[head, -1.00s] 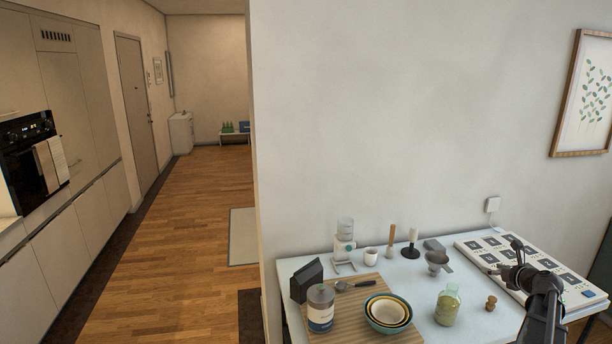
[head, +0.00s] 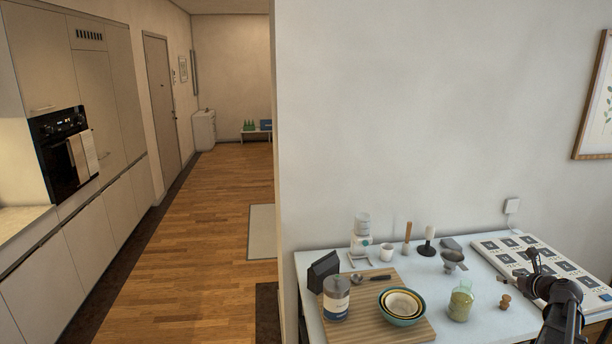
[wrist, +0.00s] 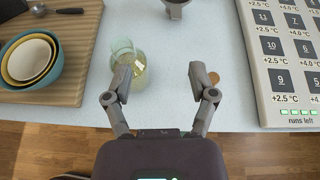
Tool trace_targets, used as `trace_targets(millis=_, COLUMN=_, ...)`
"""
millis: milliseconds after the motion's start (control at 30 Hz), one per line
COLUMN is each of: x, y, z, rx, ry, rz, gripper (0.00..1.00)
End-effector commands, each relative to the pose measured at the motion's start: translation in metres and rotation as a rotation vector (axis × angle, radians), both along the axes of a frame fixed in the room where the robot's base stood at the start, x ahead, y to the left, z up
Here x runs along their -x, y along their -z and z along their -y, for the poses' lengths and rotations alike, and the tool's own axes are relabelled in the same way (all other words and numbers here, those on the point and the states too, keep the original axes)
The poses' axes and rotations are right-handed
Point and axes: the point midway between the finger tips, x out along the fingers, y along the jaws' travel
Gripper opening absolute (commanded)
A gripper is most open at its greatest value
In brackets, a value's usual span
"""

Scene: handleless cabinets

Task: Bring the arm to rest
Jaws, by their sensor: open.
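My gripper (wrist: 160,88) is open and empty in the wrist view, with its two fingers spread above the table's front edge. In the head view my gripper (head: 532,268) is at the lower right, over the right part of the pale table (head: 478,290). In the wrist view a glass jar with greenish contents (wrist: 137,72) lies beyond and partly behind the left finger. A small cork-coloured stopper (wrist: 213,77) is by the right finger. Neither appears held.
A wooden board (head: 345,330) bears nested bowls (head: 401,305), a canister (head: 336,297) and a scoop. A panel of printed squares (head: 520,262) lies right. A funnel (head: 453,259), mug, dark stand and grinder stand at the back. Wooden floor lies open at left.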

Motion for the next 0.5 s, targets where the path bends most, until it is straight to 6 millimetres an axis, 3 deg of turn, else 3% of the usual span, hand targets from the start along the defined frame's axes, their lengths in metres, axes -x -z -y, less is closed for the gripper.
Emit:
trace_targets(millis=333, x=-0.011, y=0.013, z=-0.057, rx=0.163, ry=-0.158, rz=-0.053, gripper=0.73)
trace_targets(millis=500, x=-0.016, y=0.024, z=-0.104, rx=0.300, ry=-0.299, rz=-0.090, gripper=0.73)
